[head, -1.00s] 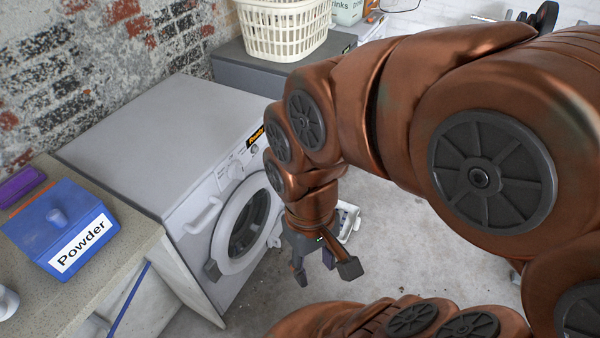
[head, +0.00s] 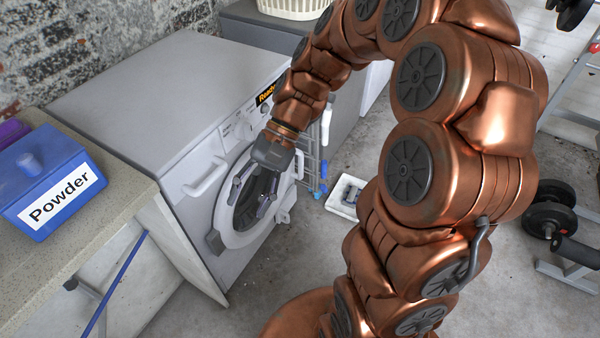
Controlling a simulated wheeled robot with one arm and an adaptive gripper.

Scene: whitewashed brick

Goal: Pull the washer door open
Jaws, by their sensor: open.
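The white washer (head: 140,95) stands against the wall at the left. Its round door (head: 228,238) has a white ring and dark glass, and looks shut against the front. A grey handle (head: 214,242) sticks out at the ring's lower left edge. My gripper (head: 250,203) is open and empty, pointing down in front of the door glass. Its fingers hide part of the glass and ring. The handle is to the left of and below the fingers, apart from them. I cannot tell the exact gap between the fingers and the door.
A counter (head: 110,205) with a blue Powder box (head: 48,185) adjoins the washer at the left. A white basket (head: 295,8) sits beyond the washer. A white scale-like object (head: 346,196) lies on the floor, and dumbbells (head: 550,217) are at the right. Floor before the washer is clear.

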